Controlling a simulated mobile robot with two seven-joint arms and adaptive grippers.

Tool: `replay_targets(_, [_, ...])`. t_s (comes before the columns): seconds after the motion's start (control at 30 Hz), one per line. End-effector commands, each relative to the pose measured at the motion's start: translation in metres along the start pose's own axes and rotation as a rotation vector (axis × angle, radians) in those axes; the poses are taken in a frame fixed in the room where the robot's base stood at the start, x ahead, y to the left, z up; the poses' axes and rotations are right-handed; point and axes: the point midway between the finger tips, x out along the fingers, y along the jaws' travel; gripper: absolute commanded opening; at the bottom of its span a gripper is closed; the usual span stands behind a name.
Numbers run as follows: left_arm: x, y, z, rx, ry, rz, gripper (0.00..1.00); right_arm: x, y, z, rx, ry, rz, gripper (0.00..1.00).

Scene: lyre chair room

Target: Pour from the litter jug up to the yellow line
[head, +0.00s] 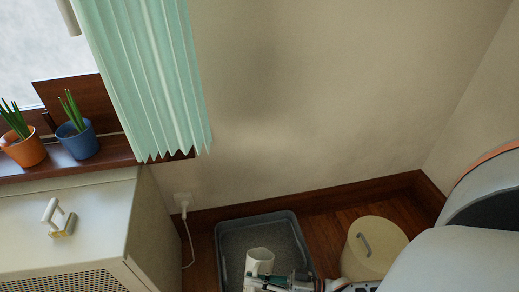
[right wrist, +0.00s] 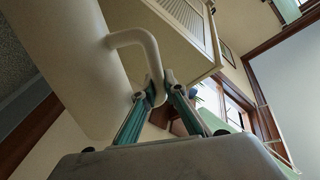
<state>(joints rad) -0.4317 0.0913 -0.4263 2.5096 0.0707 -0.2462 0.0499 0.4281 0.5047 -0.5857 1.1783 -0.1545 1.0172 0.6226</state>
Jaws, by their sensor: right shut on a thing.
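The litter jug (head: 259,261) is a cream-white jug over the grey litter tray (head: 227,222) at the bottom middle of the head view. In the right wrist view the jug body (right wrist: 65,50) fills the upper left, with its curved handle (right wrist: 135,37) arching to the right. My right gripper (right wrist: 157,92) is shut on the jug handle; its fingers also show in the head view (head: 277,281). Grey granular litter lies in the tray. I cannot see a yellow line or any pouring stream. My left gripper is out of view.
A round beige bin (head: 371,250) with a grey handle stands right of the tray. A white cabinet (head: 75,210) stands left. Potted plants (head: 77,138) sit on the sill by a green curtain (head: 150,75). A plugged cable (head: 186,235) hangs along the wall.

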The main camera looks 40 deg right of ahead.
Motion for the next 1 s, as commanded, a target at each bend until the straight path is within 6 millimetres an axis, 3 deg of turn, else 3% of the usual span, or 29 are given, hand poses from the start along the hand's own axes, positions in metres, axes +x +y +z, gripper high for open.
replay_targets(0.03, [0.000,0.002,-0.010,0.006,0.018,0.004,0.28,0.005,-0.008,-0.007,-0.043,0.011,-0.007,0.00])
replay_targets(0.13, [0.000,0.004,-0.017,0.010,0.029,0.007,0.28,0.006,-0.016,-0.004,-0.117,0.010,-0.005,0.00])
replay_targets(0.53, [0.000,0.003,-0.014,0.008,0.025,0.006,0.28,0.004,-0.018,0.003,-0.156,0.005,-0.002,0.00])
replay_targets(1.0, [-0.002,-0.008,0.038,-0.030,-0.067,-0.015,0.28,-0.002,-0.032,0.056,-0.502,0.003,0.003,0.00])
